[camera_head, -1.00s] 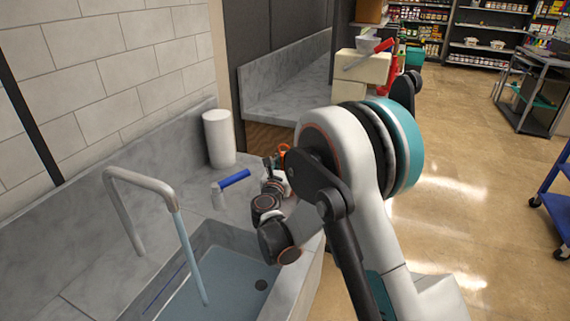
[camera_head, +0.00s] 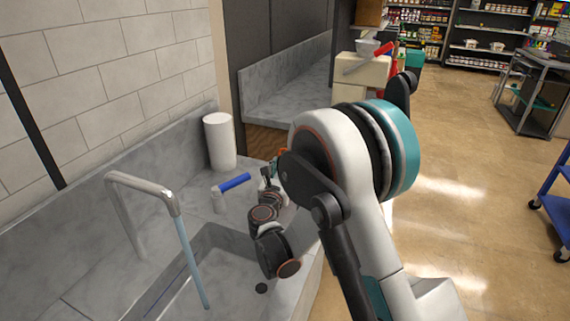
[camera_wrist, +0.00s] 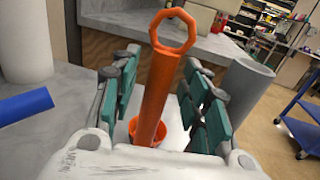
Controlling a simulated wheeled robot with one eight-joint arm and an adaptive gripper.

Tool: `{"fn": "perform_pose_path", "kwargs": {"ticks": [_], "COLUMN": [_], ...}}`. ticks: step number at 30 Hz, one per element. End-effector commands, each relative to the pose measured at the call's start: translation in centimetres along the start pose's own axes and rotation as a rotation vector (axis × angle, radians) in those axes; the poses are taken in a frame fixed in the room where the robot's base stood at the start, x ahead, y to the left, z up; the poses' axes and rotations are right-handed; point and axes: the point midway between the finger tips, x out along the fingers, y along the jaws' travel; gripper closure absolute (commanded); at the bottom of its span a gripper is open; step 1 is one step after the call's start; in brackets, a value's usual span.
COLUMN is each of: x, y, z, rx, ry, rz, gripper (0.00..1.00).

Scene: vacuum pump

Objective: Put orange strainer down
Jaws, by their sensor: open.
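The orange strainer (camera_wrist: 158,95) stands upright on the grey counter in the wrist view, with a ring at the top of its handle and a round cup at its lower end. My gripper (camera_wrist: 163,85) is open, with its teal-padded fingers on either side of the strainer's handle and gaps showing between pads and handle. In the head view a small bit of orange (camera_head: 281,153) shows beside my gripper (camera_head: 270,168) at the counter's far right end. Most of the strainer is hidden there by my arm.
A white cylinder (camera_head: 219,142) and a blue-handled tool (camera_head: 235,182) are on the counter left of my gripper. A sink (camera_head: 215,262) with a tall faucet (camera_head: 143,181) is nearer. A grey cylinder (camera_wrist: 244,95) stands close right of my gripper in the wrist view.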

Motion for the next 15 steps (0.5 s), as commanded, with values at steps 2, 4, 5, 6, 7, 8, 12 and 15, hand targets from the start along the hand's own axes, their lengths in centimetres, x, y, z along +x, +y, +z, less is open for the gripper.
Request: {"fn": "perform_pose_path", "kwargs": {"ticks": [2,4,5,6,7,8,12,15], "x": [-1.8,-3.3,-4.0,-4.8,-5.3,-5.9,-7.9,-8.8], "y": [0.1,0.1,0.1,0.1,0.1,0.1,0.1,0.1], "z": [0.3,0.4,0.3,0.3,0.3,0.3,0.2,0.1], "rx": [0.0,0.0,0.0,0.0,0.0,0.0,0.0,0.0], "ry": [0.0,0.0,0.0,0.0,0.0,0.0,0.0,0.0], "rz": [0.003,0.002,0.002,0.003,0.003,0.002,0.001,0.001], "gripper": [0.58,0.58,0.58,0.58,0.58,0.58,0.58,0.58]}}
